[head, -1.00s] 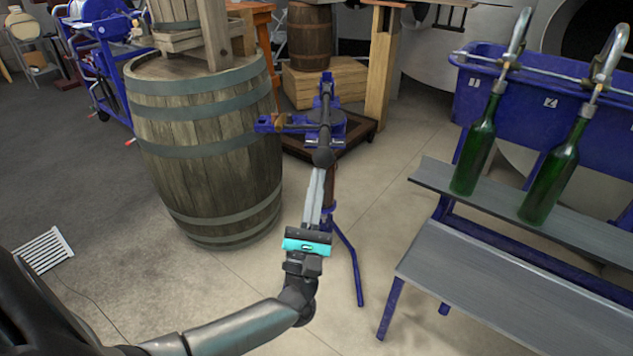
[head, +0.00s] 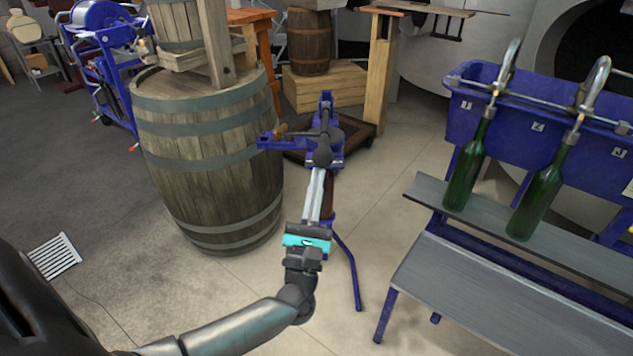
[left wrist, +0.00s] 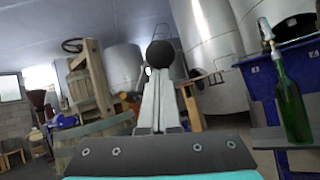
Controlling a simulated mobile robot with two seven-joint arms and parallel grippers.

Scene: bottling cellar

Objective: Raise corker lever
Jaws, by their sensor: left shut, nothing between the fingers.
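The blue floor corker (head: 326,110) stands on thin blue legs in the middle of the head view, beside the big barrel. The black ball knob (head: 322,157) of its lever is on the near side of the corker head. My left gripper (head: 319,174) is shut and empty, with its fingers pointing up and away, their tips right below the knob. In the left wrist view the knob (left wrist: 160,53) appears just above the tips of the closed fingers (left wrist: 158,72); whether they touch cannot be told. The lever behind the knob is mostly hidden. My right gripper is not in view.
A large wooden barrel (head: 208,160) stands close on the left. A wooden crate (head: 325,88) stands behind. Floor between corker and bench is clear.

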